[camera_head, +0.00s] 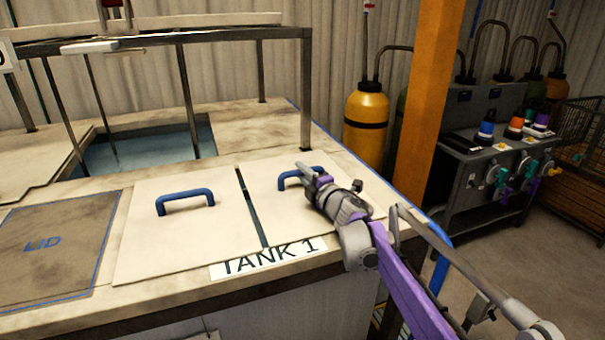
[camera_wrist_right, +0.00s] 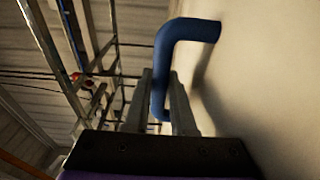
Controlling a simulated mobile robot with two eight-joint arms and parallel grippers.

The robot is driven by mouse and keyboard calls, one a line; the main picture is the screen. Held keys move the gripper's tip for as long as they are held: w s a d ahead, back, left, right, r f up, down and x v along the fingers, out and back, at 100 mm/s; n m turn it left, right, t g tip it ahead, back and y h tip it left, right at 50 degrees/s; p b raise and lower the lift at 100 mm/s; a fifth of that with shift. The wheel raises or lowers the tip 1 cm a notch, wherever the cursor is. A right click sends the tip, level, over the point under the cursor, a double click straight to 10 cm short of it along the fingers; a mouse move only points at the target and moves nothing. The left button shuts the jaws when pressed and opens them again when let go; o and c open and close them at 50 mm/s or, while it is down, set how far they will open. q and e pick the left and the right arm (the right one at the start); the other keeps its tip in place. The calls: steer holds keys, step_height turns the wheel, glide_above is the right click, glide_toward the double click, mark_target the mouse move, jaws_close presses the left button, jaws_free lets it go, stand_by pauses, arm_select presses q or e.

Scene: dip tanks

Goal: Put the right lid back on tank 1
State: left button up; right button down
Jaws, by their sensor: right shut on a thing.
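The right lid (camera_head: 273,211) is a pale flat panel with a blue bar handle (camera_head: 284,179). It lies over the right part of tank 1, beside the left lid (camera_head: 150,240), and looks about level with it. A narrow dark gap runs between the two lids. I cannot tell whether the right lid is fully seated. My right gripper (camera_head: 305,174) is shut on the right lid's handle. In the right wrist view the blue handle (camera_wrist_right: 160,85) passes between the fingers (camera_wrist_right: 160,105). My left gripper is out of view.
The TANK 1 label (camera_head: 268,256) is on the front edge, partly covered. A bare outlined LID area (camera_head: 45,250) lies at left. Behind is an open tank (camera_head: 150,147) under a metal frame (camera_head: 306,95). An orange post (camera_head: 428,95) and yellow cylinder (camera_head: 366,122) stand at right.

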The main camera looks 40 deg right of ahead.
steer(key=shift+f, duration=0.1)
steer(key=c, duration=0.8)
jaws_free()
steer(key=shift+o, duration=0.2)
steer(key=shift+s, duration=0.35)
steer(key=s, duration=0.3)
steer(key=s+a, duration=0.1)
steer(key=s, duration=0.3)
steer(key=s+a, duration=0.1)
steer(key=s, duration=0.3)
steer(key=shift+s, duration=0.15)
